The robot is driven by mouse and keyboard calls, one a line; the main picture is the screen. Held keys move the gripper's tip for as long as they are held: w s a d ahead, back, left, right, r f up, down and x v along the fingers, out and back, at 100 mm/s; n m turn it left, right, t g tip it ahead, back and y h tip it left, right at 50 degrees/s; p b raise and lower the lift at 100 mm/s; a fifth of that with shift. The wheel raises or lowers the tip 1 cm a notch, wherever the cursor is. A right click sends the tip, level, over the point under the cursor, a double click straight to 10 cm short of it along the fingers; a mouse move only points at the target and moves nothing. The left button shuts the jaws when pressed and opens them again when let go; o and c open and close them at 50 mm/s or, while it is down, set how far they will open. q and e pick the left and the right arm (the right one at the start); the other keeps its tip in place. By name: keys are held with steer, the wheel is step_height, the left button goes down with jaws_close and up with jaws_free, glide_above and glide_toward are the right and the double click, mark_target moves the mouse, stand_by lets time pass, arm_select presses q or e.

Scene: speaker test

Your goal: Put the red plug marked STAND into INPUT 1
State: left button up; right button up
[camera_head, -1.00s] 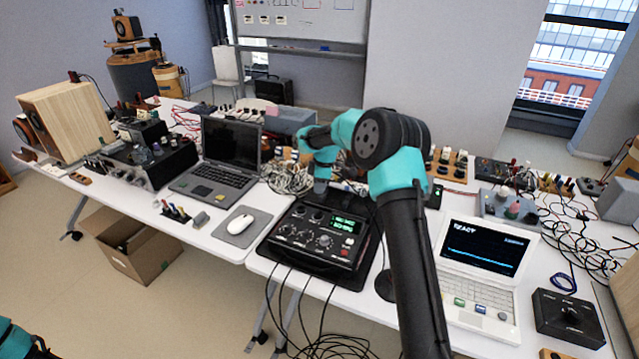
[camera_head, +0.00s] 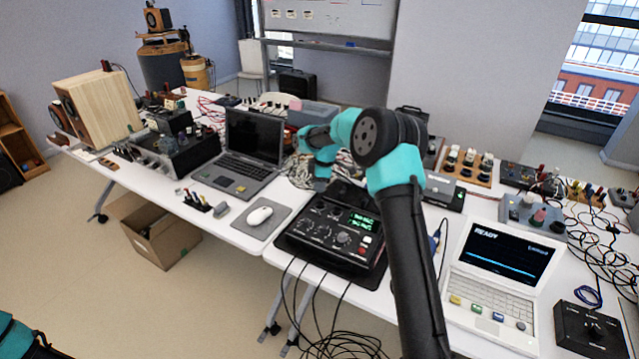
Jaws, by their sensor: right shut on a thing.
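My right gripper (camera_head: 322,184) hangs just behind the black box with knobs and a green display (camera_head: 345,238), in front of a tangle of pale cables. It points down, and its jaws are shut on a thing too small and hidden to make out. I cannot pick out the red plug marked STAND or read any INPUT 1 label from here. Whether anything touches a socket cannot be told. Only a teal part of my left arm shows in the lower left corner; its gripper is out of view.
A dark laptop (camera_head: 252,150) and a mouse (camera_head: 260,216) are left of the box. A white laptop reading READY (camera_head: 490,300) and a black switch box (camera_head: 588,330) are on the right. Black cables hang off the front table edge. My right arm crosses the view's middle.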

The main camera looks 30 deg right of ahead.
steer(key=shift+f, duration=2.85)
steer(key=shift+f, duration=0.25)
steer(key=o, duration=1)
steer(key=shift+r, duration=0.1)
steer(key=r, duration=0.5)
steer(key=d+r, duration=0.1)
steer(key=r, duration=0.5)
steer(key=s+d+r, duration=0.1)
steer(key=r, duration=0.5)
steer(key=shift+s+d, duration=0.1)
steer(key=shift+d, duration=0.05)
